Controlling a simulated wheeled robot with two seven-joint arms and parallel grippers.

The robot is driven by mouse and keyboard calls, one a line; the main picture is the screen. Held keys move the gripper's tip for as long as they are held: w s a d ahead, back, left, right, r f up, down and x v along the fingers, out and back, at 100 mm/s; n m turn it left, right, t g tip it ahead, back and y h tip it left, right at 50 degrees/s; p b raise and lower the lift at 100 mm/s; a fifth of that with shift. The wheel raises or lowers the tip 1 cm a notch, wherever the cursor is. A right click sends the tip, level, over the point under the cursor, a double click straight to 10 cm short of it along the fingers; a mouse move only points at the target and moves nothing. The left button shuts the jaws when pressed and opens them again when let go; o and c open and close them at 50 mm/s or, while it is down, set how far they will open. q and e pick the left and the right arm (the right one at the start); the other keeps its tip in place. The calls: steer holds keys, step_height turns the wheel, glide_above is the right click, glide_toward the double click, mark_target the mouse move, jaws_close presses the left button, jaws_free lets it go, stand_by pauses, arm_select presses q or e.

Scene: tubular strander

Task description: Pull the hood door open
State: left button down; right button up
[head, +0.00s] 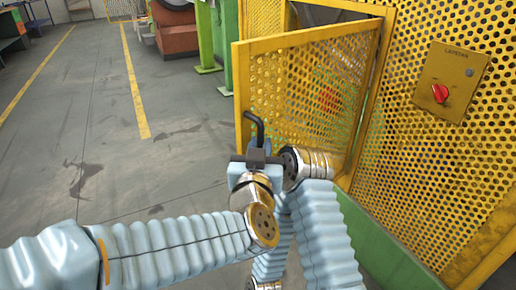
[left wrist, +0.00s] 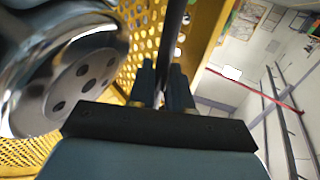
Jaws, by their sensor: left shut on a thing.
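The hood door (head: 310,80) is a yellow perforated panel in a yellow frame. It stands swung outward from the yellow guard, with its free edge at the left and an opening visible behind its top. A dark bent handle (head: 254,122) is on the door near its lower free edge. My left gripper (head: 257,152) is shut on this handle. In the left wrist view, the handle (left wrist: 172,40) runs up between the two fingers of my left gripper (left wrist: 164,88), with the door's perforated panel (left wrist: 145,30) behind. My right gripper cannot be made out.
The fixed perforated guard (head: 440,150) stands to the right, with a yellow box bearing a red knob (head: 440,93). A green base rail (head: 390,258) runs below it. Open grey floor (head: 180,120) with yellow lines lies left of the door. Green posts (head: 207,40) stand farther back.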

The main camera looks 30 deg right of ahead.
arm_select(q)
steer(key=shift+s+d+r, duration=0.15)
steer(key=shift+s+d, duration=0.15)
steer(key=shift+s, duration=0.1)
steer(key=c, duration=1.2)
jaws_free()
steer(key=shift+d, duration=0.2)
steer(key=shift+w+a, duration=0.1)
steer(key=b+v, duration=0.1)
steer(key=v, duration=1.3)
steer(key=shift+w, duration=0.1)
